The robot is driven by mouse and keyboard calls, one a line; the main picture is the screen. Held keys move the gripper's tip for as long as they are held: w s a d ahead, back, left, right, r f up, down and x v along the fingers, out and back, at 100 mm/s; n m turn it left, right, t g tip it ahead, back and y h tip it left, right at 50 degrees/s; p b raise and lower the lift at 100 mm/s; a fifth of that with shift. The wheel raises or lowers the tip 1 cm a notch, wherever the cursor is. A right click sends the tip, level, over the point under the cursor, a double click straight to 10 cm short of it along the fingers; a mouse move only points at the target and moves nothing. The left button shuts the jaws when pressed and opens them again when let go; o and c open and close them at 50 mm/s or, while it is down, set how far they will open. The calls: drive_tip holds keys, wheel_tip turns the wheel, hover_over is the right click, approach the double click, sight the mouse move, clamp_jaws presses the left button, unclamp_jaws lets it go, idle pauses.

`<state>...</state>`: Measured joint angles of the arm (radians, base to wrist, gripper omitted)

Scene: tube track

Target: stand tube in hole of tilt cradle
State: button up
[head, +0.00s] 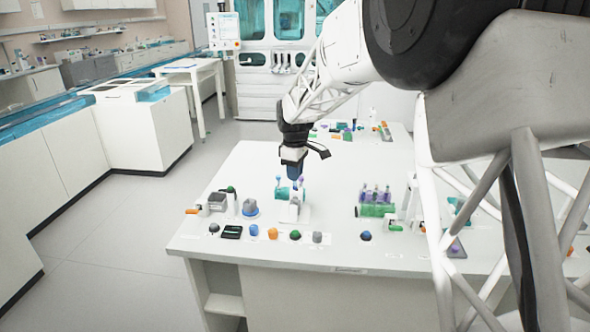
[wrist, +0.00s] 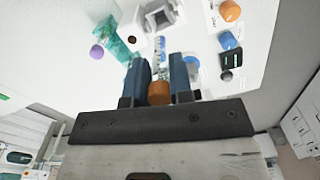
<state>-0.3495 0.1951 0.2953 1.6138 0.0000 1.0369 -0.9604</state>
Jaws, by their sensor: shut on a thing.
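My gripper (head: 293,177) points down over the table's left part in the head view. In the wrist view, the blue fingers of my gripper (wrist: 159,85) are shut on a clear tube (wrist: 160,49) with an orange cap (wrist: 159,93). The tube's far end reaches out past the fingertips, clear of other things as far as I can tell. A white block with a dark round hole (wrist: 131,26), which looks like the tilt cradle, lies just to the left of the tube's far end. In the head view, white parts (head: 295,212) stand below my gripper.
A teal rack (wrist: 113,40) stands close beside the white block, with a purple cap (wrist: 97,51) near it. Several small items, including an orange one (head: 272,232) and a black box (head: 231,232), line the front edge. A green rack (head: 377,211) with purple-capped tubes stands right.

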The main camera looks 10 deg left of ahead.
drive_tip(key=shift+f, duration=1.85)
drive_tip(key=shift+f, duration=1.65)
idle(1.2)
drive_tip(key=o, duration=0.8)
drive_tip(key=shift+r, duration=0.1)
drive_tip(key=shift+r, duration=3.85)
